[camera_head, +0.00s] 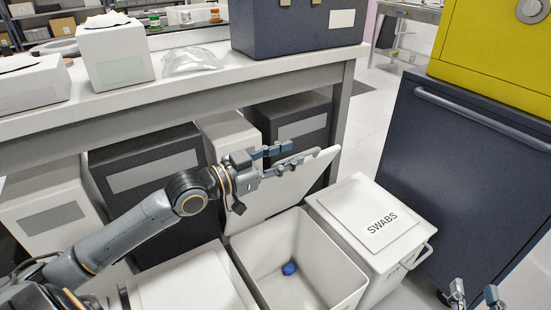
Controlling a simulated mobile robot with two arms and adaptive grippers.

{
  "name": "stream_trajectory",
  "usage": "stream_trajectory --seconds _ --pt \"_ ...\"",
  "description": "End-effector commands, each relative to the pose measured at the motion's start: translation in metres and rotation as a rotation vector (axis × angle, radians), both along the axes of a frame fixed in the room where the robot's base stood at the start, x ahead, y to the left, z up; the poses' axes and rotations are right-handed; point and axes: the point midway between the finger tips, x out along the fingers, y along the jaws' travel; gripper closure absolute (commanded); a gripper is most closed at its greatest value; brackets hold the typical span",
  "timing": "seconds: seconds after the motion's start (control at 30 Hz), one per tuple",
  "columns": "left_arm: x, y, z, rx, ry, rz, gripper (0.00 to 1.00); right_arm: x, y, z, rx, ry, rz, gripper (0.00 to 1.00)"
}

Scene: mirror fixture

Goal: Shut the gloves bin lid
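A white bin (322,246) stands open on the floor, with a small blue item (288,268) inside it. No label is readable on this bin, so I cannot tell from lettering that it is the gloves bin. Its white lid (270,205) stands raised and tilted at the back. My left gripper (303,151) is at the lid's upper edge, fingers apart and pointing right; I cannot tell whether it touches the lid. My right gripper (475,293) is at the bottom right, fingers apart and empty, away from the bin.
A closed bin marked SWABS (372,222) stands to the right, and another closed white bin (190,285) to the left. A white workbench (200,93) with bins under it is behind. A dark cabinet (455,180) stands at the right.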

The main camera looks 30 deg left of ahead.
Motion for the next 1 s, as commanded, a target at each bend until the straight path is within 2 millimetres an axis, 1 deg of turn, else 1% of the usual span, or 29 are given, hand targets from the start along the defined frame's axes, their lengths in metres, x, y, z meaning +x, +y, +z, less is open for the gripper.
stream_trajectory --seconds 0.17,0.53,1.0 --pt "-0.010 0.006 -0.002 0.003 0.005 0.001 0.66 0.000 0.000 0.000 0.000 0.000 0.000 0.60" --pt "-0.043 0.021 -0.002 0.003 0.007 -0.002 0.66 0.000 0.000 0.000 0.000 -0.001 0.000 0.60" --pt "-0.072 0.038 -0.003 0.002 0.008 0.004 0.66 0.000 0.000 0.000 0.000 -0.001 0.000 0.60"
